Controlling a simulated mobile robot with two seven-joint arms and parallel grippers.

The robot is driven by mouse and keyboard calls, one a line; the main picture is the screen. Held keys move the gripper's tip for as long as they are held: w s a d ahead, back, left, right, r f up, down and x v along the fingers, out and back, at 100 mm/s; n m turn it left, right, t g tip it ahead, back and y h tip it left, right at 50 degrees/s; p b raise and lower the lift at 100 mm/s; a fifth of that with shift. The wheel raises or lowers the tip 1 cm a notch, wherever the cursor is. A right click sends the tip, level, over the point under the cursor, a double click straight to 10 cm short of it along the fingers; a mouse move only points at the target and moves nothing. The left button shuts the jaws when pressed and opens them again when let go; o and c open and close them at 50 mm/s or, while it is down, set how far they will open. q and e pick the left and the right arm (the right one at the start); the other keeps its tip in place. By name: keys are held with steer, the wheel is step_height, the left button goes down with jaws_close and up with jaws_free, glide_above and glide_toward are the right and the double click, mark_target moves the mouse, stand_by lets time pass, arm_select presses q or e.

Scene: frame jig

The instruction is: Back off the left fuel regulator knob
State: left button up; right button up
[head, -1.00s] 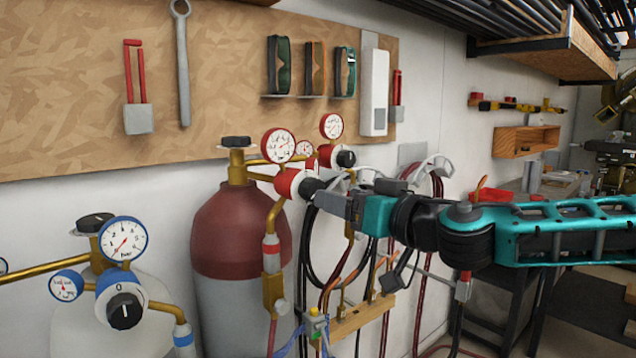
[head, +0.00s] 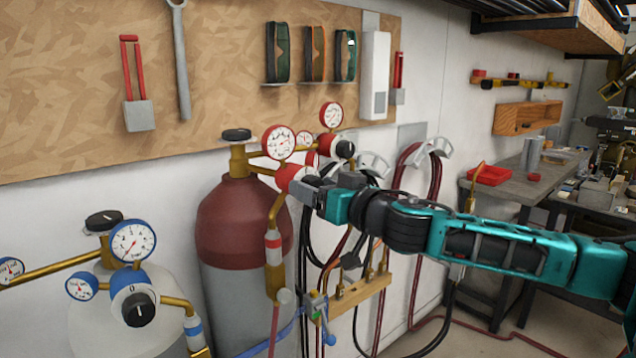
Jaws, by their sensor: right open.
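The left fuel regulator is a red body (head: 288,174) with a brass stem and two white-faced gauges. It sits on top of the maroon-and-grey cylinder (head: 240,225). Its dark knob faces right and is mostly hidden behind my fingers. My right gripper (head: 305,189) reaches in from the right and is open, with its fingers at the knob. I cannot tell whether they touch it. A second red regulator with a black knob (head: 345,149) stands behind, to the right. My left gripper is not in view.
A blue regulator with a black knob (head: 138,309) stands at the lower left on a pale cylinder. A wooden hose bracket (head: 358,292) and hanging hoses lie below my arm. A bench with a red tray (head: 489,175) stands at right.

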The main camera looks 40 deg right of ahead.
steer(key=c, duration=1.1)
steer(key=shift+o, duration=0.2)
